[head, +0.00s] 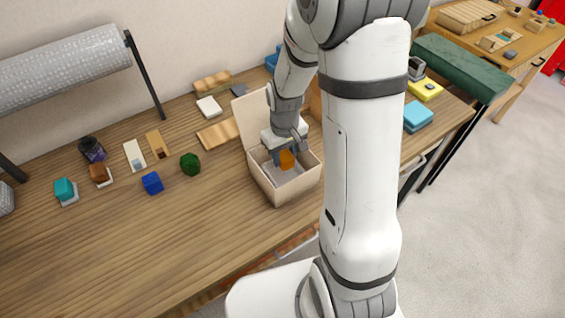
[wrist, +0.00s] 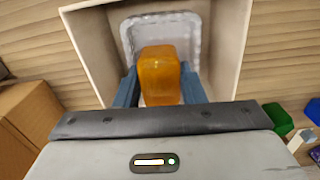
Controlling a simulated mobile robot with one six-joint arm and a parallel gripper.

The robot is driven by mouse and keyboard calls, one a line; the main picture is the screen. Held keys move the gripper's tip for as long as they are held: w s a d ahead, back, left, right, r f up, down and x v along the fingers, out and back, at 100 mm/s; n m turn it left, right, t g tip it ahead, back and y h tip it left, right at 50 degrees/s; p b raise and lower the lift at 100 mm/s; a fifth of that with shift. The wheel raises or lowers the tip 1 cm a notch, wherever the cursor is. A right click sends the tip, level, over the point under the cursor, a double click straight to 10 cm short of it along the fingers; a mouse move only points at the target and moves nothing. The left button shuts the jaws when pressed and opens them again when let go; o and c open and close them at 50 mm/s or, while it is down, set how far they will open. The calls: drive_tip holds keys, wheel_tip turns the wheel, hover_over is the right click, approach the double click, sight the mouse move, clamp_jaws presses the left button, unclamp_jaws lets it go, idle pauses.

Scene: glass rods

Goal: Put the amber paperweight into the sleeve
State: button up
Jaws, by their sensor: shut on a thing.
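The amber paperweight (head: 287,160) is an orange block held in my gripper (head: 283,152), over the open cardboard box. In the wrist view the amber paperweight (wrist: 160,68) sits between the two blue fingers of my gripper (wrist: 160,85), which are shut on its sides. A pale grey, padded-looking lining (wrist: 197,32), which seems to be the sleeve, shows inside the box beyond the paperweight. The paperweight hides part of it. I cannot tell how far the paperweight is above the sleeve or whether it touches it.
The cardboard box (head: 268,189) stands on the wooden table with its flap up. A green block (head: 190,164), a blue block (head: 152,183), a teal block (head: 64,189) and a dark jar (head: 91,149) stand to the left. A bubble-wrap roll (head: 60,70) is at back left. The front left table is clear.

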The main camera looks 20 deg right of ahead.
sight(283, 175)
wheel_tip(283, 175, down, 4)
drive_tip(key=shift+a+f, duration=0.15)
drive_tip(key=shift+f, duration=0.05)
drive_tip(key=shift+s, duration=0.1)
drive_tip(key=shift+f, duration=0.45)
drive_tip(key=o, duration=0.9)
drive_tip(key=shift+r, duration=0.1)
drive_tip(key=shift+c, duration=0.2)
drive_tip(key=shift+r, duration=0.1)
